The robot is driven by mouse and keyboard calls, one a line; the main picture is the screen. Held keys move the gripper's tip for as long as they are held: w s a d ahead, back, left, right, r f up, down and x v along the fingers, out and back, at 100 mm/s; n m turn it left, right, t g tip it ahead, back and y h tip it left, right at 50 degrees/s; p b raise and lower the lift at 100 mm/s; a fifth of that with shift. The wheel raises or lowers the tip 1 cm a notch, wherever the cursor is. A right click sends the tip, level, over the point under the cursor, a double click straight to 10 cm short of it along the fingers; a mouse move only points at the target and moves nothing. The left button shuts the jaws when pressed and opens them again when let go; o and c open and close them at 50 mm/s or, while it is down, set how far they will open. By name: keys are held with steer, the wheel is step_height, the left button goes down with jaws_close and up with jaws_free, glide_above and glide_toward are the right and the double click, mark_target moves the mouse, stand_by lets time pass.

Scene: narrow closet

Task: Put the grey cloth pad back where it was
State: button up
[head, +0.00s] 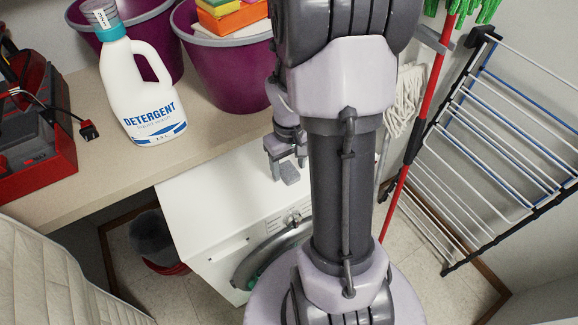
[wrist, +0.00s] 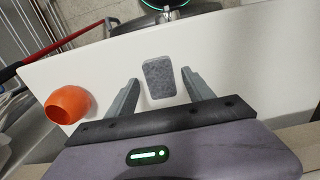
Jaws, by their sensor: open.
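The grey cloth pad (wrist: 159,78) lies flat on the white top of the washing machine (wrist: 230,62). In the wrist view it appears between the two fingers of my gripper (wrist: 161,88), with a gap on each side. In the head view the pad (head: 290,174) shows just under my gripper (head: 285,160), on the washing machine top (head: 215,190). My gripper is open and empty. I cannot tell how high the fingertips are above the surface.
An orange cup (wrist: 70,104) stands left of my gripper in the wrist view. The counter holds a detergent bottle (head: 140,90), purple buckets (head: 225,70) and a red toolbox (head: 35,150). A drying rack (head: 500,150) and a red-handled mop (head: 420,125) are at right.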

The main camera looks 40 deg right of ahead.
mark_target(289, 170)
step_height(289, 170, up, 11)
steer(key=p, duration=0.4)
steer(key=a+r+t, duration=0.3)
steer(key=a+r, duration=0.6)
steer(key=a, duration=0.2)
steer(key=s+a+r+t, duration=0.1)
steer(key=s+a, duration=0.1)
steer(key=a, duration=0.2)
steer(key=s+a+r+m+t+y, duration=0.1)
steer(key=s+a+r, duration=0.1)
steer(key=a, duration=0.2)
steer(key=s+a+r+y+b, duration=0.1)
steer(key=s+a+r, duration=0.1)
steer(key=a, duration=0.3)
steer(key=shift+s+m+t, duration=0.3)
steer(key=shift+s+t, duration=0.1)
steer(key=shift+s, duration=0.05)
